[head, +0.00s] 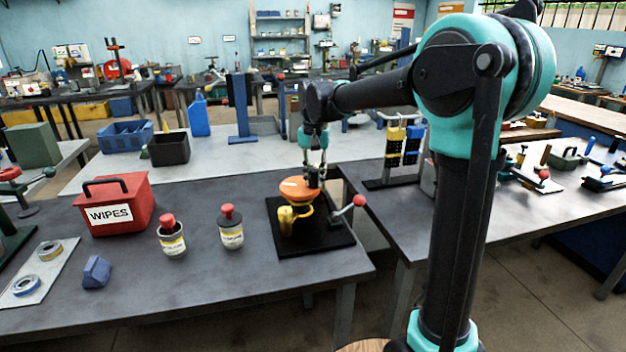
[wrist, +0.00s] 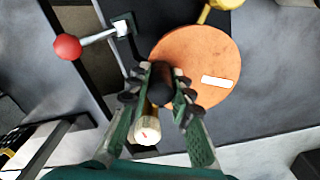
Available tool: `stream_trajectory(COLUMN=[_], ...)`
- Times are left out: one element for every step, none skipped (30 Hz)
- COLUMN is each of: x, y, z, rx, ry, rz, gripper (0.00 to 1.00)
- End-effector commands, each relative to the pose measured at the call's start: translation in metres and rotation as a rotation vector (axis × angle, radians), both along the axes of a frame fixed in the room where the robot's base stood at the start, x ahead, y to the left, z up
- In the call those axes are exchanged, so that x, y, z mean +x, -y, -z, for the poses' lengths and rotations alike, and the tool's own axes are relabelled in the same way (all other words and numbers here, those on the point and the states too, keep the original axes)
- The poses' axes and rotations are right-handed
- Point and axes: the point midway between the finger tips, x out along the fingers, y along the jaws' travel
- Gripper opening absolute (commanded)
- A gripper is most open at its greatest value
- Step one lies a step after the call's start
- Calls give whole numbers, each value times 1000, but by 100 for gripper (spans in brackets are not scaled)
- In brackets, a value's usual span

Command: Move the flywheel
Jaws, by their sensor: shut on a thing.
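The flywheel (head: 297,189) is an orange disc above a dark base plate (head: 288,242). In the wrist view the flywheel (wrist: 208,60) shows a white label on its face. My gripper (head: 313,178) is at the disc's right edge in the head view. In the wrist view my gripper (wrist: 163,72) has its fingers closed around a dark knob (wrist: 161,88) that overlaps the disc's edge. A pale cylinder (wrist: 147,132) lies between the fingers, nearer the camera. The exact contact is partly hidden by the fingers.
A yellow part (head: 286,220) stands under the disc. A lever with a red ball (head: 359,200) sticks out at the base's right. Two red-capped containers (head: 231,229) and a red wipes box (head: 114,205) stand to the left.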

Motion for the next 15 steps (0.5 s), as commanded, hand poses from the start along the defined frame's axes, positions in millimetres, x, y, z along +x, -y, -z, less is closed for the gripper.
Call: stream_trajectory(x=[3,4,5,7,8,10,11,12,14,15,16,18,19,20,22], y=[0,1,1,1,1,1,0,0,0,0,0,-1,-1,-2,-2], z=[0,0,0,0,0,0,0,0,0,0,0,0,0,0,0], rx=[0,0,0,0,0,0,0,0,0,0,0,0,0,0,0], ry=[0,0,0,0,0,0,0,0,0,0,0,0,0,0,0], rz=[-41,-70,-107,-135,-164,-202,-230,-259,-297,-326,-354,-392,-421,-449,-488], gripper=[0,0,0,0,0,0,0,0,0,0,0,0,0,0,0])
